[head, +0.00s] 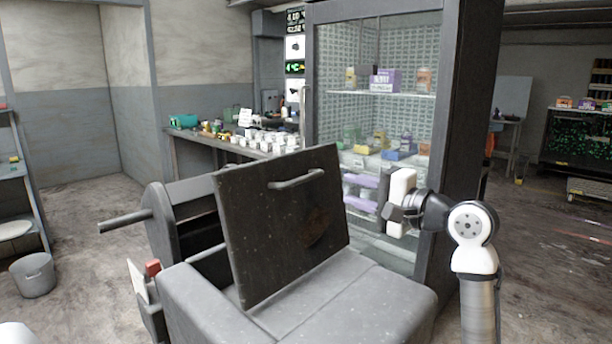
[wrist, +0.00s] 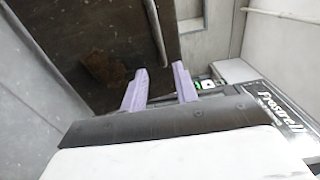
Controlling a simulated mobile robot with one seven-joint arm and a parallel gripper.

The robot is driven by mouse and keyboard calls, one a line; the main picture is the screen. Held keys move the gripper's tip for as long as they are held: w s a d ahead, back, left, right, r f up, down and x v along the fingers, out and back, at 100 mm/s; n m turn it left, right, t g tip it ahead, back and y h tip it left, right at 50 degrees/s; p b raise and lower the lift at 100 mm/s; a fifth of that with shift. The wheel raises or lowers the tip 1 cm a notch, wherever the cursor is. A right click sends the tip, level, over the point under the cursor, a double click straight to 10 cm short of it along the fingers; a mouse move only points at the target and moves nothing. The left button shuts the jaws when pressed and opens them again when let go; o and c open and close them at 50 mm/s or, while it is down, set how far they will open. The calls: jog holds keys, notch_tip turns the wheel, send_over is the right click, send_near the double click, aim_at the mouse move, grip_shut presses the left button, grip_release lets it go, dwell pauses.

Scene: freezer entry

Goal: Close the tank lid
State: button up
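The tank lid (head: 280,225) is a dark, worn panel standing raised and tilted on the grey tank (head: 345,300). A bar handle (head: 297,179) is near its top edge. In the wrist view the lid (wrist: 100,35) fills the upper left, and its handle (wrist: 156,32) runs down near its edge. My gripper (head: 348,191) is to the right of the lid in the head view, its lavender fingers pointing toward it. In the wrist view the fingers (wrist: 160,84) are spread apart with nothing between them. I cannot tell whether they touch the lid.
A glass-fronted cabinet (head: 375,50) with boxed goods stands close behind my gripper. A wheel with a crank handle (head: 125,220) is at the tank's left. A cluttered counter (head: 195,145) is behind, a bucket (head: 33,275) at left. The left floor is mostly clear.

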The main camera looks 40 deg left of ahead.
aim_at(312, 178)
jog(key=a+p, duration=0.1)
jog(key=a, duration=0.3)
jog(key=a+p, duration=0.1)
jog(key=a, duration=0.3)
jog(key=w+a+p, duration=0.1)
jog(key=a, duration=0.3)
jog(key=shift+a+f, duration=0.1)
jog(key=shift+a, duration=0.05)
grip_shut()
